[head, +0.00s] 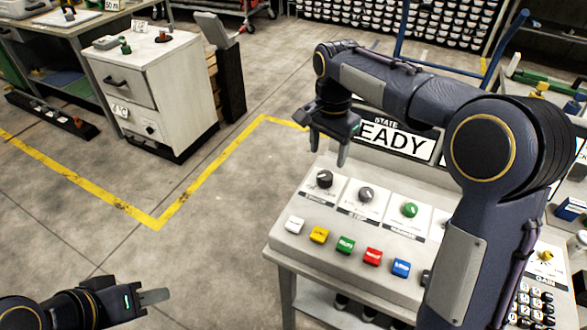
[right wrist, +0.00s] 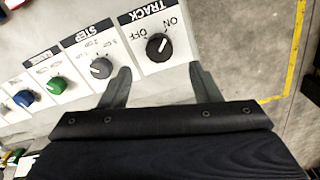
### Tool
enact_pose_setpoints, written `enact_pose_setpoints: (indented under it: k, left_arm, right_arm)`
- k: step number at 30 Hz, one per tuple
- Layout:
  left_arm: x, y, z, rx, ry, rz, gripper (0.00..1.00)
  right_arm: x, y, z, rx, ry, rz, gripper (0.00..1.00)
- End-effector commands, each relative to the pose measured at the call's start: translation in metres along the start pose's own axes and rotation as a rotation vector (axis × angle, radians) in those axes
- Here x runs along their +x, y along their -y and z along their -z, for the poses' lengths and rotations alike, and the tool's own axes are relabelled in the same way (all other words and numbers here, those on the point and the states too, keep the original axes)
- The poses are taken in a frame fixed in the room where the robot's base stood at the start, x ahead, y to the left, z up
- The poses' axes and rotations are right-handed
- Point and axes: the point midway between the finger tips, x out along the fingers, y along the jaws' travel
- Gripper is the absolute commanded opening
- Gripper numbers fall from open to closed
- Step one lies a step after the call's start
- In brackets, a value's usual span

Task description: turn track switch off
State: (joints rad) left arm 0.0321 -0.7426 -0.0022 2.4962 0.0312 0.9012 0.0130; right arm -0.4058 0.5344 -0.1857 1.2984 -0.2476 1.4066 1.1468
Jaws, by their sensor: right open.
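The track switch (head: 324,179) is a black rotary knob at the left end of the console's knob row. In the right wrist view the track switch (right wrist: 158,46) sits on a white plate lettered TRACK, ON and OFF, upside down there. A pale mark on the knob seems to lie toward ON, but it is small. My right gripper (head: 329,147) is open and empty above the knob, apart from it; in the wrist view its fingers (right wrist: 161,80) are spread below the knob. My left gripper (head: 153,297) is low at the left, away from the console; only one finger shows clearly.
Beside the track switch are a grey step knob (head: 366,195) and a green knob (head: 410,209). Several coloured buttons line the front, including a white one (head: 295,225). A READY sign (head: 395,138) stands behind. A cabinet (head: 150,90) is across clear floor.

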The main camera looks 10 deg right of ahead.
Motion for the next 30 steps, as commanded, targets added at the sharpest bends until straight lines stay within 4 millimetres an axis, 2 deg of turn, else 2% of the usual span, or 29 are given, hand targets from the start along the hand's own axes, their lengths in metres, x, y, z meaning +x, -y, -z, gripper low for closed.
enact_pose_setpoints:
  k: [15,19,26,27,30]
  left_arm:
    - [0.007,0.003,-0.004,0.0,0.0,0.0,0.36]
    - [0.007,0.003,-0.004,0.0,0.0,0.0,0.36]
    - [0.007,0.003,-0.004,0.0,0.0,0.0,0.36]
    - [0.007,0.003,-0.004,0.0,0.0,0.0,0.36]
    - [0.007,0.003,-0.004,0.0,0.0,0.0,0.36]
  right_arm:
    - [0.069,0.0,0.0,0.004,0.0,-0.004,0.57]
    - [0.076,0.0,0.0,0.003,0.0,-0.002,0.57]
    - [0.077,0.001,0.0,0.003,0.0,-0.002,0.57]
    - [0.077,0.001,0.0,0.003,-0.001,-0.001,0.56]
    - [0.077,0.001,0.0,0.003,-0.001,-0.001,0.42]
